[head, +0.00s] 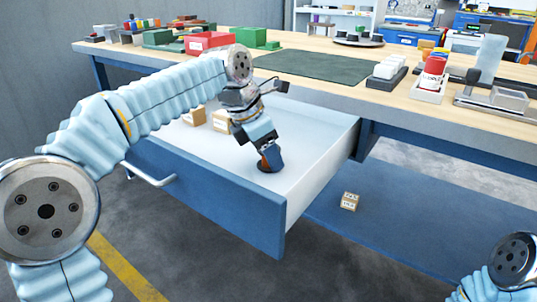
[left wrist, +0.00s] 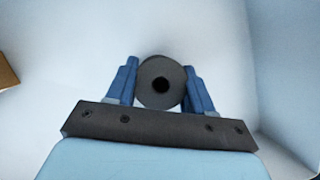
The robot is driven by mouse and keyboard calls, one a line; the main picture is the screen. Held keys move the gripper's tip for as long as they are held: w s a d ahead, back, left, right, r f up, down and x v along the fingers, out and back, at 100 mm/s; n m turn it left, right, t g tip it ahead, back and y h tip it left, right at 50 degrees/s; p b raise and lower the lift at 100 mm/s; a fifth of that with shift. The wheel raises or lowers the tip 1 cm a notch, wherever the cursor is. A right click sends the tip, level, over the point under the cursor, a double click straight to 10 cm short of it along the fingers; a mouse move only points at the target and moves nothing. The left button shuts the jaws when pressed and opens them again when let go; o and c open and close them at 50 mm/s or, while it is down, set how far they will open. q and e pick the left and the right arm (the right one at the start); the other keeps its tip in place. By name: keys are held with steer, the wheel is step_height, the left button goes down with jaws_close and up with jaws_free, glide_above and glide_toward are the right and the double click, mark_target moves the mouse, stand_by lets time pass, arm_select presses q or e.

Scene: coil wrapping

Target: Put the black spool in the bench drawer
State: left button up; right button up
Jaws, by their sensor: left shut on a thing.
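The bench drawer (head: 205,196) is pulled out below the workbench, with its blue front towards me and its pale inside showing. My left gripper (head: 268,158) reaches down into the drawer, close to its right front part. It is shut on the black spool (left wrist: 151,72), whose round end and centre hole show between the blue fingers in the left wrist view. My right gripper is not in view.
Small cardboard boxes (head: 221,121) lie in the back left of the drawer. The workbench top holds a green mat (head: 312,66), a red bin (head: 209,42) and a rack with a red bottle (head: 433,76). Another small box (head: 349,201) lies on the blue surface below.

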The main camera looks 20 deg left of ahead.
arm_select(q)
steer(key=o, duration=1)
steer(key=shift+f, duration=0.1)
steer(key=p+v, duration=0.3)
steer(key=v, duration=0.9)
steer(key=shift+w+d, duration=0.1)
